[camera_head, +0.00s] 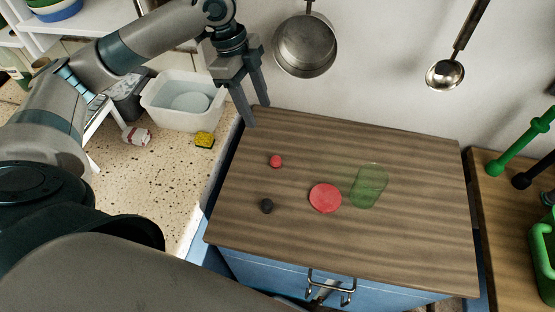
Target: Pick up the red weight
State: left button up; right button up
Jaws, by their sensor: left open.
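A small round red piece (275,161), which looks like the red weight, sits on the left part of the wooden cabinet top (420,235). A larger flat red disc (325,198) lies to its lower right. A small dark round piece (267,206) sits below the red piece. My left gripper (258,114) is open and empty, fingers pointing down, near the top's back left corner. In the picture it is above and slightly left of the small red piece, apart from it. My right gripper is not in view.
A translucent green cylinder (369,186) is beside the red disc. A white basin (183,101) and yellow sponge (204,140) are on the speckled counter at left. A pan (305,46) and ladle (445,75) hang on the wall. The top's right side is clear.

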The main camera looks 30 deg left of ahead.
pick_arm(q)
jog(key=p, duration=0.3)
send_over(276, 159)
jog(key=a, duration=0.2)
jog(key=shift+s+d+f, duration=0.1)
jog(key=shift+f, duration=5.8)
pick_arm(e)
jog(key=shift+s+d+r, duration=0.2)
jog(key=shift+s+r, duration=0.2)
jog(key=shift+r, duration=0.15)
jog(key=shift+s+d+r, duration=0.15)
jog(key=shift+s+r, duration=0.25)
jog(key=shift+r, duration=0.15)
pick_arm(q)
jog(key=shift+d+f, duration=0.15)
jog(key=shift+f, duration=0.4)
jog(key=p+x, duration=0.1)
jog(key=x, duration=0.2)
jog(key=shift+f+p, duration=0.1)
jog(key=shift+p, duration=0.2)
jog(key=shift+d+f, duration=0.1)
jog(key=shift+f, duration=0.35)
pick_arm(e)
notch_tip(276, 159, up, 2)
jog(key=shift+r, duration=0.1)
